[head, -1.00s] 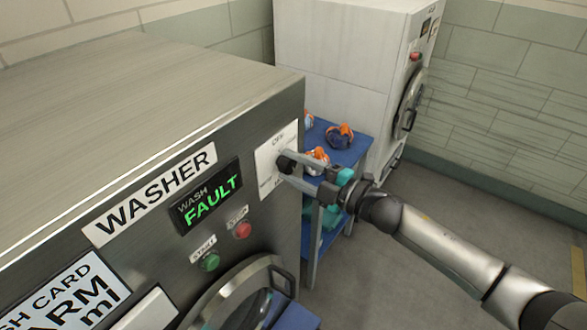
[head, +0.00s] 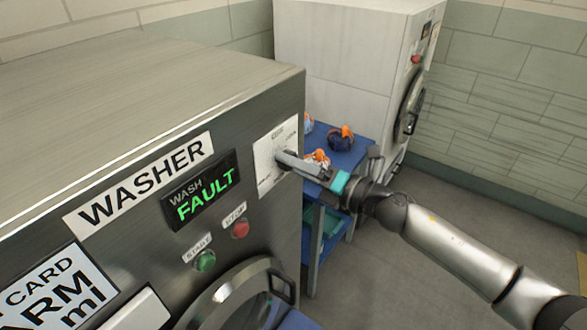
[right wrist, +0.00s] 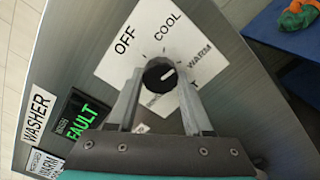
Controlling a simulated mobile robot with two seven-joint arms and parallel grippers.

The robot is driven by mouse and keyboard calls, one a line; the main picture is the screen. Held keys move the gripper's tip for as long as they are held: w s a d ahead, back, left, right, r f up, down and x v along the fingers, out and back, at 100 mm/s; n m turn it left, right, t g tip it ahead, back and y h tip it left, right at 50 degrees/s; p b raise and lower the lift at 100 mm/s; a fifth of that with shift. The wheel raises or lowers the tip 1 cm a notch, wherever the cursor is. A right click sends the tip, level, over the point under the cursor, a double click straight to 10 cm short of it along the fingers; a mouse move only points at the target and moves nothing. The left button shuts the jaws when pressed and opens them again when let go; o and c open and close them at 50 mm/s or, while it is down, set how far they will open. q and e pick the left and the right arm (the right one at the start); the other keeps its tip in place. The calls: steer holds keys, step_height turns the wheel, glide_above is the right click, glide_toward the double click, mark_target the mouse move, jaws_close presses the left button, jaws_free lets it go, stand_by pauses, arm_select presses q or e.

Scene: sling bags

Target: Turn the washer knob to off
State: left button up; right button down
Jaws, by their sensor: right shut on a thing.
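The washer knob is a round black dial (right wrist: 159,74) on a white label plate (head: 268,172) at the right end of the washer's front panel. The right wrist view shows OFF at the plate's upper left, then COOL and WARM clockwise; other words are partly hidden. The knob's white mark points right and slightly up, roughly toward WARM. My right gripper (head: 283,158) is shut on the knob, with one finger on each side in the right wrist view. In the head view the gripper mostly hides the knob. My left gripper is not in view.
A blue table (head: 345,160) with sling bags (head: 342,139) stands beside the washer.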

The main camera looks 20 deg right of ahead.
steer(key=n+b, duration=0.4)
steer(key=n, duration=0.5)
steer(key=n+b, duration=0.3)
steer(key=n, duration=0.7)
steer(key=shift+w+d+n+b, duration=0.2)
steer(key=shift+n+b, duration=0.1)
steer(key=shift+b, duration=0.1)
steer(key=shift+n, duration=0.3)
steer(key=shift+c, duration=1.5)
jaws_free()
steer(key=shift+s, duration=0.1)
